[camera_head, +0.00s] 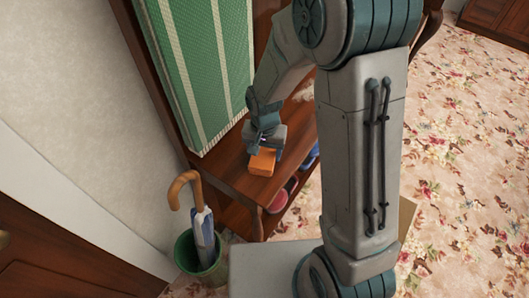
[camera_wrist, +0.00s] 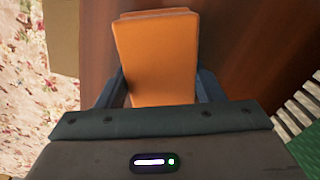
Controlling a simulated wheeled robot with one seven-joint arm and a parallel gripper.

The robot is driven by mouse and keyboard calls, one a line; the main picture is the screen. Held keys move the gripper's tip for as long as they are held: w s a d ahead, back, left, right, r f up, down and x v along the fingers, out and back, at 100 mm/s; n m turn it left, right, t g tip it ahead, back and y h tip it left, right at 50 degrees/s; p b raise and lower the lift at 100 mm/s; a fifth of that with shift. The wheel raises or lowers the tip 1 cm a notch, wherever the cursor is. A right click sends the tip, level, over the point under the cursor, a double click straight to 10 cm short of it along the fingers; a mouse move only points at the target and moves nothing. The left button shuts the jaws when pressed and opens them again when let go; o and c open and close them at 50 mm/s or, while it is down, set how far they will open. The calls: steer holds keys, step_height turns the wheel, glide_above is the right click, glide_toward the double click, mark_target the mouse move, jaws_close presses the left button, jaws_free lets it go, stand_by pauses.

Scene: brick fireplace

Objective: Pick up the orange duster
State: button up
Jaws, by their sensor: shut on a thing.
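The orange duster (camera_head: 262,162) is a small block-shaped thing over the wooden bench seat in the head view. It also fills the upper middle of the wrist view (camera_wrist: 158,58). My gripper (camera_head: 268,140) is shut on the duster, with one dark finger on each side of it in the wrist view (camera_wrist: 160,92). I cannot tell whether the duster touches the bench or is held just above it. The duster's near end is hidden behind the gripper body in the wrist view.
The wooden bench (camera_head: 232,178) has a green striped back panel (camera_head: 203,65) standing close beside my gripper. Red and blue shoes (camera_head: 282,196) sit under the bench. A green bin (camera_head: 196,262) holds an umbrella (camera_head: 204,225) at the bench's near end. Floral carpet (camera_head: 460,150) is clear at right.

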mark_target(264, 151)
steer(key=shift+r, duration=0.1)
step_height(264, 151, up, 4)
steer(key=shift+f, duration=0.15)
steer(key=w+d+r, duration=0.4)
steer(key=d+r, duration=0.3)
steer(key=d, duration=0.4)
steer(key=shift+w, duration=0.1)
steer(key=shift+o, duration=0.9)
